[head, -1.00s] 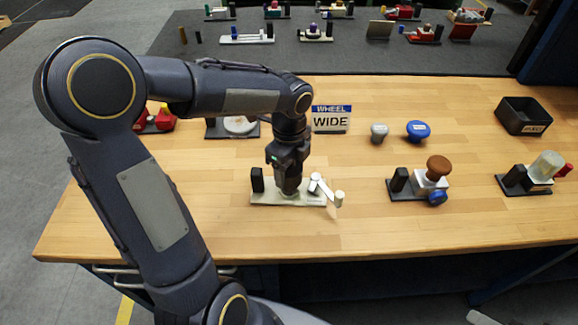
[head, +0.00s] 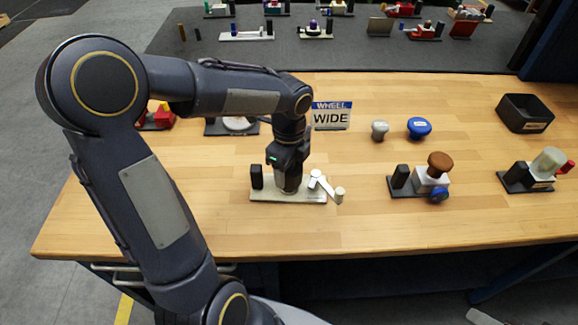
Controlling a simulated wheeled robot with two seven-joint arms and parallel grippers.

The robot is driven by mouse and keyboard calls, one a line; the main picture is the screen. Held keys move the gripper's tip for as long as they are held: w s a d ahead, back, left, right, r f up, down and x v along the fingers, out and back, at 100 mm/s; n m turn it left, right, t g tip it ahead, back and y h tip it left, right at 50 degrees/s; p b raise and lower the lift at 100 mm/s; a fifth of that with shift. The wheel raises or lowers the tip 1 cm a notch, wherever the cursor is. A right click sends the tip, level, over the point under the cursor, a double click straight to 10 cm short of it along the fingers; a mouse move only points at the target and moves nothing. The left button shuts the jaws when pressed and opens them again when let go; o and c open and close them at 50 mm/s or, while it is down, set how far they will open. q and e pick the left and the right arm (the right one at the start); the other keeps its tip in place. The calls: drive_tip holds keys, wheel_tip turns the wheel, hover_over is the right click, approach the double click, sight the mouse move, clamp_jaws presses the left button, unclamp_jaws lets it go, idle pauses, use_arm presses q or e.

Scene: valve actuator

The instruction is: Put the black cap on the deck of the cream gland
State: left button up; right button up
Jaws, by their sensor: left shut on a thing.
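The cream gland (head: 315,196) is a low cream base plate near the table's front, left of centre. A black upright block (head: 257,177) stands on its left end, and a white lever with a round cream knob (head: 339,195) sticks out at its right end. My left gripper (head: 288,186) points down over the middle of the plate, between block and lever. It is shut on a dark thing, which I take to be the black cap. The fingers and arm largely hide it, and I cannot tell whether it touches the deck. My right gripper is not in view.
A WIDE sign (head: 331,117) stands behind the gripper. Grey (head: 380,130) and blue (head: 419,128) knobs are to its right. A brown-knobbed fixture (head: 433,175), another fixture (head: 540,170) and a black bin (head: 524,113) stand farther right. The front middle of the wooden table is clear.

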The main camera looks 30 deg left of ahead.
sight(289, 177)
use_arm(q)
drive_tip(key=shift+f+b, duration=1.1)
drive_tip(key=shift+f, duration=0.55)
drive_tip(key=o, duration=1.2)
wheel_tip(289, 177, up, 7)
drive_tip(key=shift+r, duration=0.45)
